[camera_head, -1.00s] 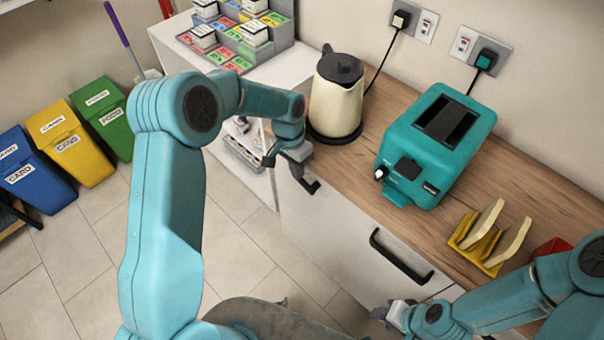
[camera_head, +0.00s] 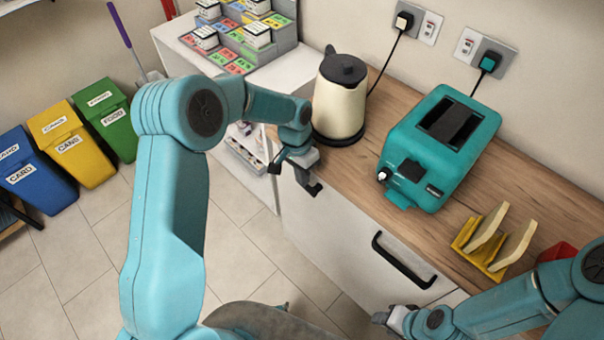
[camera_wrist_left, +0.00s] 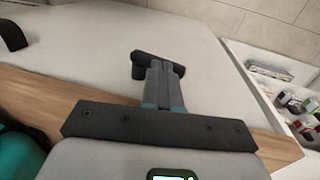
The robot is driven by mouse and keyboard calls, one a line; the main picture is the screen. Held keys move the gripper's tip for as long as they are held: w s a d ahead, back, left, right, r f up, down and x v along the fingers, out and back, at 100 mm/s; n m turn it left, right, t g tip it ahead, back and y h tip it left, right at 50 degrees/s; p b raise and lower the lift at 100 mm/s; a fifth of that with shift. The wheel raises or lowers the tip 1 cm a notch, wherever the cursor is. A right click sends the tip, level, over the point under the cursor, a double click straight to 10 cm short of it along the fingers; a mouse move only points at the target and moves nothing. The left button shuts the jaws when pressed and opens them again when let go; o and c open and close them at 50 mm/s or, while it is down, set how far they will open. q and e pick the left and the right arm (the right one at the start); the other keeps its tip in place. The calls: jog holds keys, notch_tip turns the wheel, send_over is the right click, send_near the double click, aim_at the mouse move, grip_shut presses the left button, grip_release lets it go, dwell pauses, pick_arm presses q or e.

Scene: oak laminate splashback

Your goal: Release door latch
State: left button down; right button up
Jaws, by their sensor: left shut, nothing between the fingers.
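My left gripper (camera_head: 308,181) is at the upper left end of the white cabinet front (camera_head: 335,225), with its fingers down at a short black handle (camera_head: 317,189). In the left wrist view the fingers (camera_wrist_left: 161,80) are shut together with nothing between them. The dark handle (camera_wrist_left: 143,70) shows just beyond and around their tips; I cannot tell whether they touch it. No separate latch part can be made out. My right gripper (camera_head: 386,317) is low at the front of the cabinet, partly hidden by its own arm and too small to read.
A cream kettle (camera_head: 340,98), a teal toaster (camera_head: 441,145) and a yellow toast rack (camera_head: 485,245) stand on the wooden worktop (camera_head: 378,185). Another black handle (camera_head: 400,262) is on the front to the right. Floor (camera_head: 235,235) is clear towards the coloured bins (camera_head: 68,143).

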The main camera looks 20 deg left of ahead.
pick_arm(q)
jog(key=r, duration=0.1)
jog(key=r+p, duration=0.2)
jog(key=r, duration=0.1)
jog(key=shift+d+r, duration=0.1)
jog(key=shift+d, duration=0.25)
jog(key=w+a+r+b, duration=0.1)
jog(key=w+a+r, duration=0.1)
jog(key=a+r, duration=0.3)
jog(key=a, duration=0.2)
jog(key=shift+w+a+r, duration=0.15)
jog(key=shift+w+a, duration=0.15)
jog(key=shift+a, duration=0.1)
jog(key=shift+d, duration=0.1)
jog(key=shift+s, duration=0.15)
